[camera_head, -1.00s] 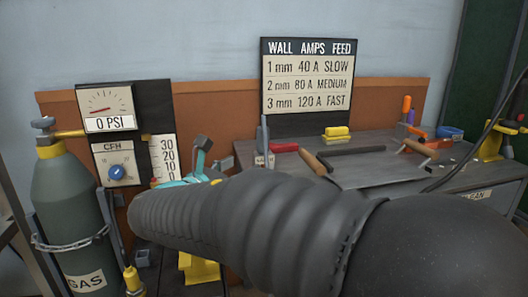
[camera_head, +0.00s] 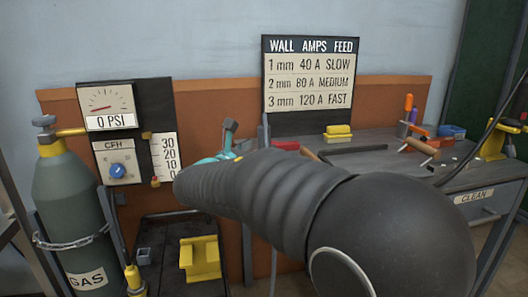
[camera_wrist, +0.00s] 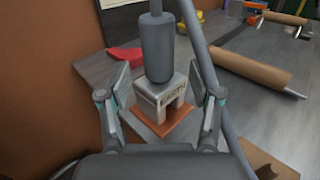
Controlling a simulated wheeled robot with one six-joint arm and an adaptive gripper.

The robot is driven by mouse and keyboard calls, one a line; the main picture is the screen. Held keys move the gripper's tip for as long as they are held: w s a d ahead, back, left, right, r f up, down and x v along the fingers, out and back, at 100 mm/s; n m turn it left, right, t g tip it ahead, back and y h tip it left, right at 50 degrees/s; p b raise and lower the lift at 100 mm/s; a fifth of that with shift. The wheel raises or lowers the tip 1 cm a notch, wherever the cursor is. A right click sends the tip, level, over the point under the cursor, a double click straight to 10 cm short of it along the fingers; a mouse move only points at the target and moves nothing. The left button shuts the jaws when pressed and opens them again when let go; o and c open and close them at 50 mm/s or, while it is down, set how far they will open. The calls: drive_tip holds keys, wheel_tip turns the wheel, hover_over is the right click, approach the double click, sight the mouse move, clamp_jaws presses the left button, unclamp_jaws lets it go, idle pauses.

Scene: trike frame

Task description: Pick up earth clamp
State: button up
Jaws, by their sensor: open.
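The earth clamp (camera_wrist: 163,95) is a pale grey block lettered EARTH with a dark grey upright cylinder on top. In the wrist view it stands upright on a small orange-brown plate (camera_wrist: 175,127) on the grey bench top. My gripper (camera_wrist: 163,86) is open, with one finger to the left of the block and one to the right. Gaps show between the fingers and the block. In the head view my arm hides most of the clamp; only a thin grey upright part (camera_head: 266,131) shows above it. My gripper is mostly hidden there too.
A grey cable or rod runs close along the clamp's right side in the wrist view. A brown roll (camera_wrist: 250,72) lies right of it and a red piece (camera_wrist: 125,58) behind left. The orange-brown wall panel (camera_wrist: 45,75) is close at left.

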sight(261, 145)
drive_tip(key=x, duration=0.3)
drive_tip(key=shift+w, duration=0.2)
clamp_jaws()
drive_tip(key=shift+r, duration=0.2)
